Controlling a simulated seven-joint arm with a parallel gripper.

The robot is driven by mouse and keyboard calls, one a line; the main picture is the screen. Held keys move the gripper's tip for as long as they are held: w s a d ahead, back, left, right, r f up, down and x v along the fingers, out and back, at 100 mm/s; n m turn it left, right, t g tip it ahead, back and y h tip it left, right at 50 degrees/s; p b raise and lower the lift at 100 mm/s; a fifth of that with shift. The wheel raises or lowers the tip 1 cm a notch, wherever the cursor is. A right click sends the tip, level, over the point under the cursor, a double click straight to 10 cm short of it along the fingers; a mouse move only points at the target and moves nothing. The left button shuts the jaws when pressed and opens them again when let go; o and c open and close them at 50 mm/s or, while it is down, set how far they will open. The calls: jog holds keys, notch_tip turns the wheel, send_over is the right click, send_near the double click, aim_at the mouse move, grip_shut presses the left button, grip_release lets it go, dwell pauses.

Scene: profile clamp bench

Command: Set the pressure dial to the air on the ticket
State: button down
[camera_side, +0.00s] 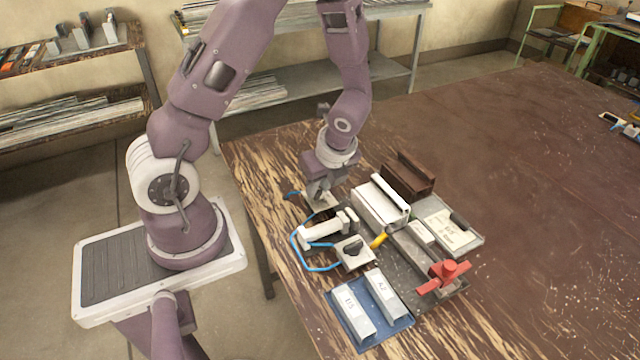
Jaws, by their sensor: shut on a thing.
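My gripper (318,197) points down at a small pale unit (327,207) at the table's left edge, with a blue hose beside it. It is shut on what seems to be the pressure dial on that unit; the fingers hide the dial, so its setting cannot be read. The ticket (460,238) is a pale card on a grey plate at the right of the bench fixture, with a dark clip at its top. Its writing is too small to read surely.
A white box with a black knob (353,248), a white clamp (322,230) and a looped blue hose stand in front of my gripper. A white block (378,204), brown block (408,176), red handle (445,277) and blue tray (373,337) are nearby.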

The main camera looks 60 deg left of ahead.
jog(key=shift+s+m+t, duration=0.2)
jog(key=shift+m+t, duration=0.4)
jog(key=shift+m, duration=1.3)
jog(key=c, duration=1.2)
grip_release()
jog(key=shift+r, duration=0.1)
jog(key=v, duration=0.7)
